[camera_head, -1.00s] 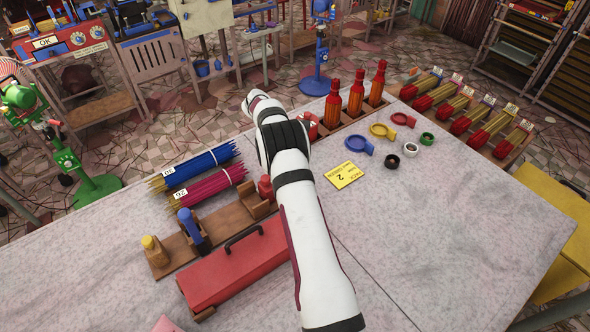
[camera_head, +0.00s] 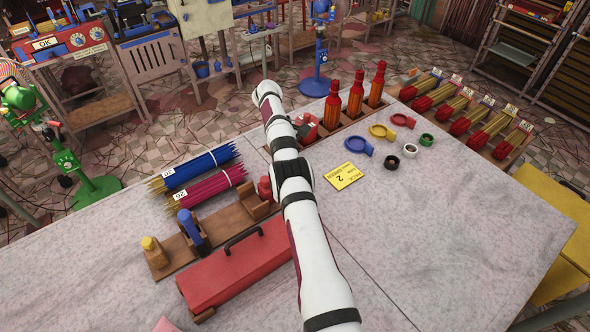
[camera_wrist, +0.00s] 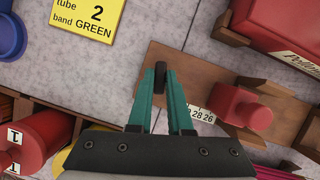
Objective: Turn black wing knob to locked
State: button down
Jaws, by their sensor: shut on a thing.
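In the wrist view a black knob (camera_wrist: 160,83) stands upright, edge-on, between the tips of my gripper's (camera_wrist: 161,88) two teal fingers. The fingers are closed on it. It sits over the end of a wooden board (camera_wrist: 185,62). Beside it on the board are a white scale strip (camera_wrist: 199,114) with numbers and a red block with a round knob (camera_wrist: 243,106). I cannot read a locked mark or the knob's exact angle. In the head view my arm hides the gripper and the black knob.
A red case with a black handle (camera_head: 240,268) lies close to the board. A yellow card (camera_head: 343,176) lies to the right. Magenta (camera_head: 209,187) and blue stick bundles (camera_head: 199,167) lie left, red bottles (camera_head: 356,92) stand behind.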

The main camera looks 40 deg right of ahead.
dwell(0.4)
jog(key=c, duration=0.8)
grip_release()
jog(key=shift+c, duration=0.2)
jog(key=shift+r, duration=0.1)
jog(key=r, duration=0.4)
jog(key=shift+s+d+r, duration=0.15)
jog(key=shift+s+r, duration=0.05)
jog(key=s+d+r, duration=0.5)
jog(key=s+r, duration=0.1)
jog(key=s, duration=0.3)
jog(key=shift+s+d+r, duration=0.25)
jog(key=shift+s, duration=0.15)
